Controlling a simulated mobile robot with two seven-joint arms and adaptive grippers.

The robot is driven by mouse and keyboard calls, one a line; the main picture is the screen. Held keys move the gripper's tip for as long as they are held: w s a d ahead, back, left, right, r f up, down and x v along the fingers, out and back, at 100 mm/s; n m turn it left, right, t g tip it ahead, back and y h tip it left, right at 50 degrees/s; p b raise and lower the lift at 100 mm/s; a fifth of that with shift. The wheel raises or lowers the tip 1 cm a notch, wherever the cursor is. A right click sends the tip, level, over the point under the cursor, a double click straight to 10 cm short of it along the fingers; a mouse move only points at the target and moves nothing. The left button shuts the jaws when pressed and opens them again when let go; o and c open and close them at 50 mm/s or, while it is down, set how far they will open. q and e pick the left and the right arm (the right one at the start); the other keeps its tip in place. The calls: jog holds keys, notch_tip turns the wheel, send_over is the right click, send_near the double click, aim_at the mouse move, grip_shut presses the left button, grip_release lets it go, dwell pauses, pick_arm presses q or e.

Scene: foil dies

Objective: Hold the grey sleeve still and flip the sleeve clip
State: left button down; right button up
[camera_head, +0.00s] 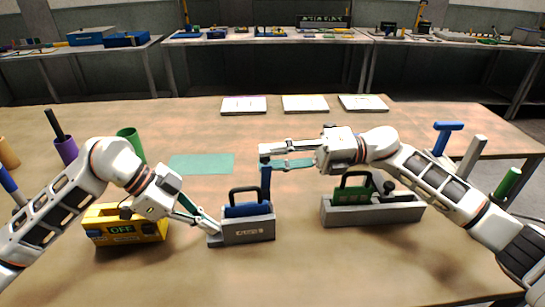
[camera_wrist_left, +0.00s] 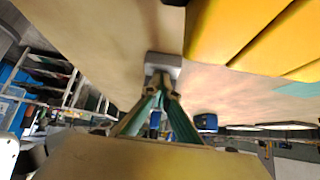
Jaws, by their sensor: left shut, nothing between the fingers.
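The grey sleeve (camera_head: 248,235) stands on the table at centre, with a blue block with a black handle (camera_head: 246,208) in it.
A yellow box (camera_head: 122,230) marked OFF stands left of the sleeve. A second grey sleeve (camera_head: 372,215) with a green block stands to the right, below my right arm. A teal mat (camera_head: 202,164) and several white panels (camera_head: 305,104) lie behind. Several upright coloured handles stand at both sides.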

pick_arm(q)
jog(key=shift+s+f, duration=0.1)
jog(key=shift+f, duration=0.3)
pick_arm(e)
grip_shut()
jog(key=shift+w, duration=0.1)
pick_arm(q)
jog(key=shift+a, duration=0.1)
pick_arm(e)
jog(key=shift+w+a+f+m, duration=0.15)
jog(key=shift+w+m, duration=0.5)
jog(key=shift+m, duration=0.35)
jog(key=shift+w+f+m, duration=0.15)
jog(key=shift+w+m, duration=0.5)
jog(key=shift+m, duration=0.35)
jog(key=shift+w+a+f+m, duration=0.15)
jog(key=shift+w+m, duration=0.5)
jog(key=shift+m, duration=0.35)
jog(key=shift+d, duration=0.1)
grip_release()
jog(key=shift+f, duration=0.1)
